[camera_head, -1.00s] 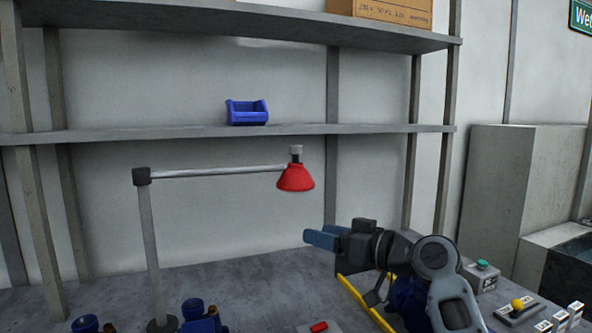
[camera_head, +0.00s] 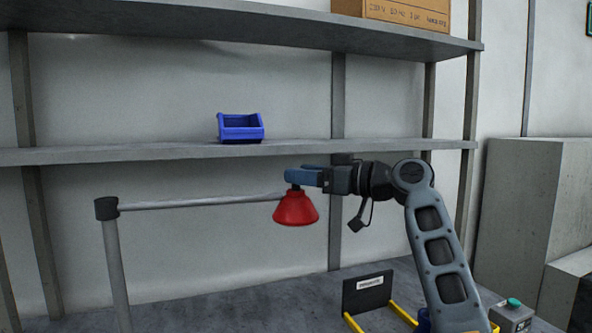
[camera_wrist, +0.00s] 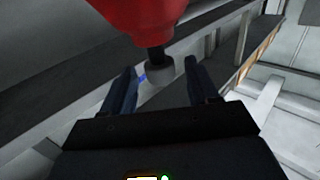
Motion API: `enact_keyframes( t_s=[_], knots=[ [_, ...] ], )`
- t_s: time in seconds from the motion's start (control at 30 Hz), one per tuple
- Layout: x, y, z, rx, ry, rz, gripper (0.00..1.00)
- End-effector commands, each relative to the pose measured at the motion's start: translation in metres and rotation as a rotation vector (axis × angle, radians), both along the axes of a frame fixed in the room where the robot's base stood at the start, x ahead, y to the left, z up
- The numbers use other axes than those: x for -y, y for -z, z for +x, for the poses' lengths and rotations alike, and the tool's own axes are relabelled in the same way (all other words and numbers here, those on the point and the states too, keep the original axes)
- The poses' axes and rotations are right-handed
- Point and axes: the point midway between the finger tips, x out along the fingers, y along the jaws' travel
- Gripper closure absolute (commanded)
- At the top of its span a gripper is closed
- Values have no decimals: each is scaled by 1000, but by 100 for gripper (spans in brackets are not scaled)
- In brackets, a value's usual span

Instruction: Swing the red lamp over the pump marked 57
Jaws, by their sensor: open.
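The red lamp (camera_head: 296,209) hangs from the end of a thin grey horizontal arm (camera_head: 200,202) on an upright post (camera_head: 118,262) at the left. My gripper (camera_head: 292,176) is at the top of the lamp, its blue fingers partly hiding the lamp's neck. In the wrist view the red shade (camera_wrist: 150,12) fills the top. The lamp's grey knob (camera_wrist: 159,70) appears between the two open fingers (camera_wrist: 160,78), and they are not closed on it. I cannot tell whether either finger touches it. No pump marked 57 can be made out in these views.
A shelf (camera_head: 160,153) with a blue bin (camera_head: 240,127) runs behind the lamp. A box (camera_head: 405,12) sits on the upper shelf. Below right stand a black labelled plate (camera_head: 367,293), yellow rails (camera_head: 405,313) and a green-button box (camera_head: 512,313). The space below the lamp looks clear.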

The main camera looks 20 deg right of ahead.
Motion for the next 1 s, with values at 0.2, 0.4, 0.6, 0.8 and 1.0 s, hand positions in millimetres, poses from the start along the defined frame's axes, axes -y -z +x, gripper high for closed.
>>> enact_keyframes(
  t_s=[0.2, 0.4, 0.6, 0.8, 1.0],
  knots=[
    [-14, -1, 15, 1, 0, 1, 40],
    [-15, 0, 17, 1, 1, 1, 40],
    [-15, 0, 17, 1, 1, 1, 49],
    [-15, 0, 17, 1, 1, 1, 68],
    [-15, 0, 17, 1, 1, 1, 87]
  ],
)
